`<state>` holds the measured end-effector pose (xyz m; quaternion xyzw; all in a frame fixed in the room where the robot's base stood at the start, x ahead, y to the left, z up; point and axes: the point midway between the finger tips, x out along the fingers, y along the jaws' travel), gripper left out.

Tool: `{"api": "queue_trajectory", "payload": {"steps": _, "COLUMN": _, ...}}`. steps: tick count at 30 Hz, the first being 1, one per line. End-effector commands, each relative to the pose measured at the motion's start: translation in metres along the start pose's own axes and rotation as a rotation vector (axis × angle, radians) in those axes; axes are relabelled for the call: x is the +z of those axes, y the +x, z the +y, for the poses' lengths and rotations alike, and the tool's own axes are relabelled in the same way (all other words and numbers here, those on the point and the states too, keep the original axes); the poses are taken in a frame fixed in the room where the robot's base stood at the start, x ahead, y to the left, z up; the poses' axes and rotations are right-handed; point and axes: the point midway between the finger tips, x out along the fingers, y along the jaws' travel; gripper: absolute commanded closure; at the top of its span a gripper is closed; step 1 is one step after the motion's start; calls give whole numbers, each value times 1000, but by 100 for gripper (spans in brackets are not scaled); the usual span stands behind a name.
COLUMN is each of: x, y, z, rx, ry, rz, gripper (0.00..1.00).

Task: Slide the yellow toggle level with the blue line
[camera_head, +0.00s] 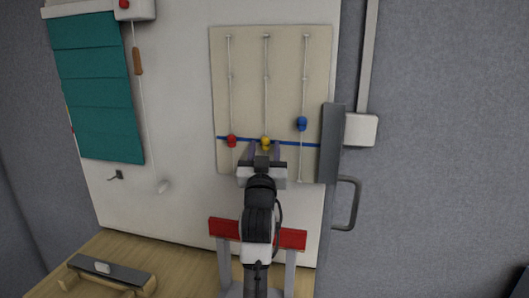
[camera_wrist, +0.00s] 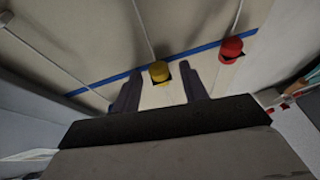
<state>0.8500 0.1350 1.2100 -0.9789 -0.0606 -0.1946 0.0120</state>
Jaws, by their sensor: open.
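The yellow toggle (camera_head: 265,142) hangs on the middle cord of a beige board (camera_head: 284,60). It overlaps the blue line (camera_head: 290,143), its body sitting at or slightly below it. In the wrist view the yellow toggle (camera_wrist: 160,72) sits between my two fingers, with a gap on each side, and the blue line (camera_wrist: 205,47) passes beside its upper edge. My gripper (camera_head: 264,149) is open around it; its fingertips also show in the wrist view (camera_wrist: 160,80). Contact is not visible.
A red toggle (camera_head: 231,140) is on the left cord, close by, and a blue toggle (camera_head: 301,123) is higher on the right cord. A grey door edge (camera_head: 332,140) with a handle (camera_head: 352,205) stands right of the board. A teal blind (camera_head: 97,85) hangs left.

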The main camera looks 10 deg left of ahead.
Motion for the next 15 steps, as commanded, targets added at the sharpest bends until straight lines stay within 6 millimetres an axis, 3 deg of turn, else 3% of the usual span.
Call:
{"api": "queue_trajectory", "payload": {"steps": 7, "x": 3, "y": -22, "z": 0, "rx": 0, "ry": 0, "rz": 2, "gripper": 57}}
{"api": "queue_trajectory", "payload": {"steps": 15, "x": 4, "y": -84, "z": -1, "rx": -1, "ry": 0, "rz": 1, "gripper": 57}}
